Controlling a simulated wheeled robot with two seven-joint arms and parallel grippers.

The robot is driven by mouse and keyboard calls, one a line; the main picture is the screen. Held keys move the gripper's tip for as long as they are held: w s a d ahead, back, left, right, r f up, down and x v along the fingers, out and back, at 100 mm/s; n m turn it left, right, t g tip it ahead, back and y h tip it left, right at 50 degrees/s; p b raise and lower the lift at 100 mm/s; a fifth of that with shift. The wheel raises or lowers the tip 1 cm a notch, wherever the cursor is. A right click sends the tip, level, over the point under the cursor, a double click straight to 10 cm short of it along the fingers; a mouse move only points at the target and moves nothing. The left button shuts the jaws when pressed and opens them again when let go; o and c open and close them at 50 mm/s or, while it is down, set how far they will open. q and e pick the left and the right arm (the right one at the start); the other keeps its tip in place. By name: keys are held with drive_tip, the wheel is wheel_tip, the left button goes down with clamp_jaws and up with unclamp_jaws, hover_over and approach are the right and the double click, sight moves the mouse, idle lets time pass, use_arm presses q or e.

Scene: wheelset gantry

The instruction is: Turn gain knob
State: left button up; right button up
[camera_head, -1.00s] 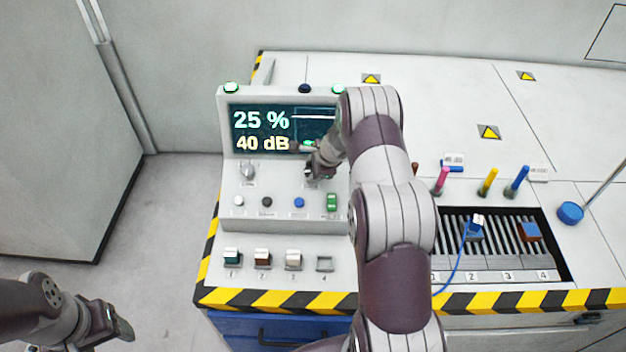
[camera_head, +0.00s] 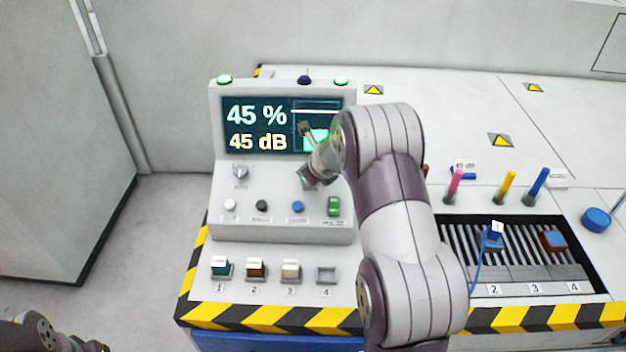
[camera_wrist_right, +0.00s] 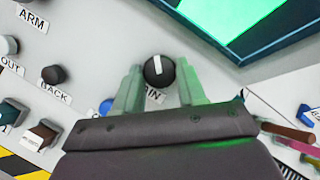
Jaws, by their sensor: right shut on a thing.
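The gain knob (camera_wrist_right: 158,71) is a round black knob with a white pointer line, set on the console's sloped face. In the right wrist view it sits between the two fingers of my right gripper (camera_wrist_right: 157,88), which is shut on it. Its label is partly hidden, with "IN" showing. In the head view my right gripper (camera_head: 312,177) is at the console under the screen and hides the knob. The screen (camera_head: 258,127) reads 45 % and 45 dB. Only the top of my left gripper (camera_head: 94,346) shows at the bottom left edge; its fingers are out of frame.
Numbered slots hold several blocks in front. Pink, yellow and blue pens (camera_head: 507,187) stand right, behind a slotted rack (camera_head: 522,250).

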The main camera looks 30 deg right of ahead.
drive_tip(key=shift+a+m+h+b, duration=0.1)
drive_tip(key=shift+m+h+b, duration=0.4)
drive_tip(key=shift+m, duration=0.65)
drive_tip(key=shift+a+m+h+b, duration=0.1)
drive_tip(key=shift+m+h+b, duration=0.2)
drive_tip(key=shift+m+b, duration=0.65)
drive_tip(key=shift+m, duration=0.3)
drive_tip(key=o, duration=1)
drive_tip(key=shift+o, duration=0.2)
drive_tip(key=p+v, duration=0.4)
drive_tip(key=v, duration=0.8)
drive_tip(key=shift+s+r, duration=0.2)
drive_tip(key=shift+s, duration=0.1)
